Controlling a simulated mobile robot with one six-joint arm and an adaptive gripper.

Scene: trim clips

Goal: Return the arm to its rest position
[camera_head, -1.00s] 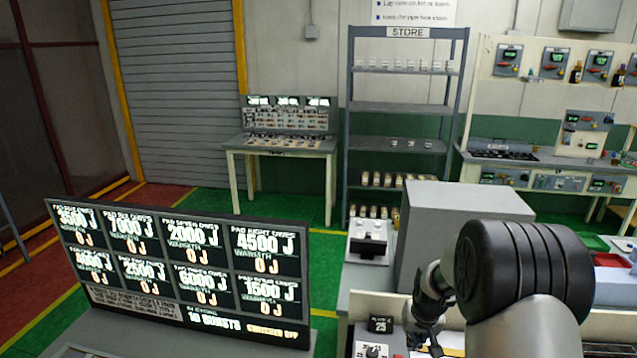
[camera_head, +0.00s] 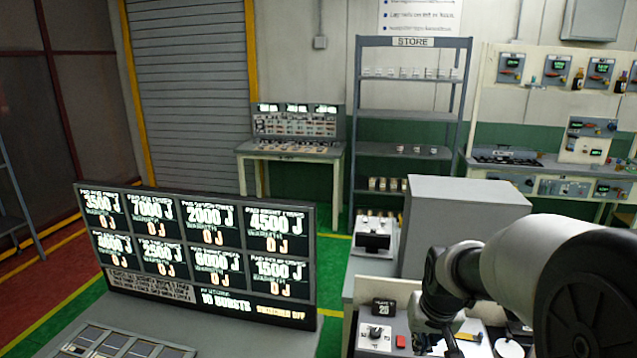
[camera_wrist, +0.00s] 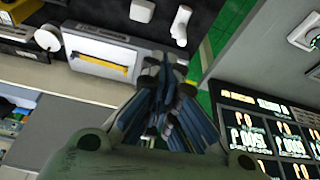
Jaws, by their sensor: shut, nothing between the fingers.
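My gripper (camera_wrist: 165,110) shows in the wrist view with its dark fingers together and nothing between them. In the head view my arm reaches in from the right, and the gripper (camera_head: 450,345) hangs low above the grey bench, partly cut off by the bottom edge. It appears apart from the things around it, though its height above the bench is hard to tell.
A display board (camera_head: 200,250) with joule readings stands at left; part of it shows in the wrist view (camera_wrist: 270,130). A large grey box (camera_head: 465,220) stands behind my arm. A dial unit (camera_head: 375,335) sits left of the gripper. A store rack (camera_head: 408,110) stands farther back.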

